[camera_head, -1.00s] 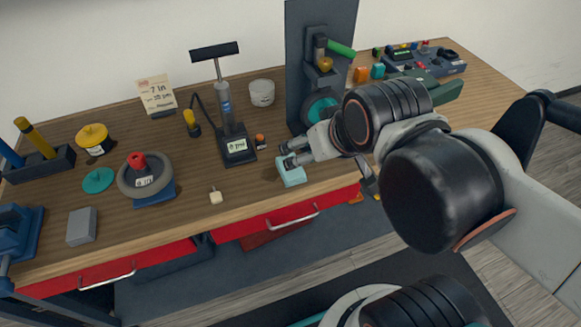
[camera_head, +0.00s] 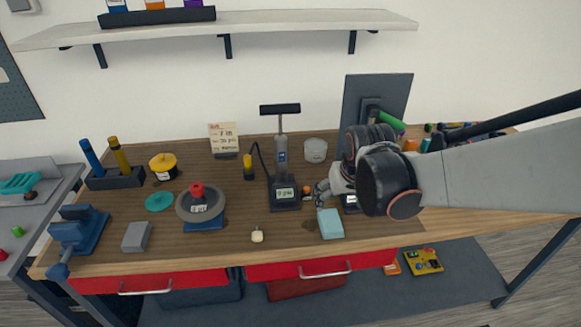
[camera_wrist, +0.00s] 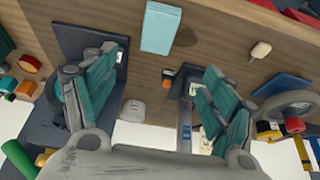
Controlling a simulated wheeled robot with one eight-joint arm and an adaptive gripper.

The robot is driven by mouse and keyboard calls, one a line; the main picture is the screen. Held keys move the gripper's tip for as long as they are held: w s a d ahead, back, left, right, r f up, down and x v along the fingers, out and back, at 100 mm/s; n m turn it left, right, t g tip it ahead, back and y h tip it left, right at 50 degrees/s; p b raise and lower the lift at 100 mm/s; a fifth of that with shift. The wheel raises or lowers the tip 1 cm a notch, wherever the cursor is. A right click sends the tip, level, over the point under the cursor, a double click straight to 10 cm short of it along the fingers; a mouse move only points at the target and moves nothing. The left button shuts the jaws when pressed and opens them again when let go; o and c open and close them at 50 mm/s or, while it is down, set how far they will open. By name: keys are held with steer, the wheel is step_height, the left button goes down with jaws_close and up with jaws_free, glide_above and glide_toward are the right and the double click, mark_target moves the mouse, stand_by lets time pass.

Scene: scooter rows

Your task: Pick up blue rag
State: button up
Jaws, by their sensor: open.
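The blue rag (camera_head: 330,223) is a light blue, flat, rectangular folded piece. It lies on the wooden bench top near the front edge, above the red drawer. In the wrist view the blue rag (camera_wrist: 161,27) is at the top centre, beyond my fingers, and fully visible. My gripper (camera_head: 323,193) is just behind the rag, on its wall side, and apart from it. In the wrist view my gripper (camera_wrist: 155,75) has its teal finger pads spread wide with nothing between them.
A black-based hand pump (camera_head: 284,192) stands left of my gripper. A small cream-tagged item (camera_head: 257,235) lies left of the rag.

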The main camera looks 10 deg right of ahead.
steer(key=b, duration=0.3)
glide_above(331, 220)
steer(key=s, duration=0.2)
steer(key=f, duration=0.9)
steer(key=shift+a+f, duration=0.15)
steer(key=shift+a, duration=0.15)
steer(key=shift+d+b+x, duration=0.15)
steer(key=shift+b+x, duration=0.55)
steer(key=shift+x, duration=0.6)
steer(key=shift+d+b+x, duration=0.15)
steer(key=shift+b+x, duration=0.5)
steer(key=shift+x, duration=0.65)
steer(key=shift+s, duration=0.2)
steer(key=shift+f, duration=0.25)
steer(key=shift+c, duration=0.6)
steer(key=c, duration=1)
steer(key=shift+c, duration=0.2)
steer(key=shift+r, duration=0.1)
step_height(331, 220, up, 20)
steer(key=p, duration=0.7)
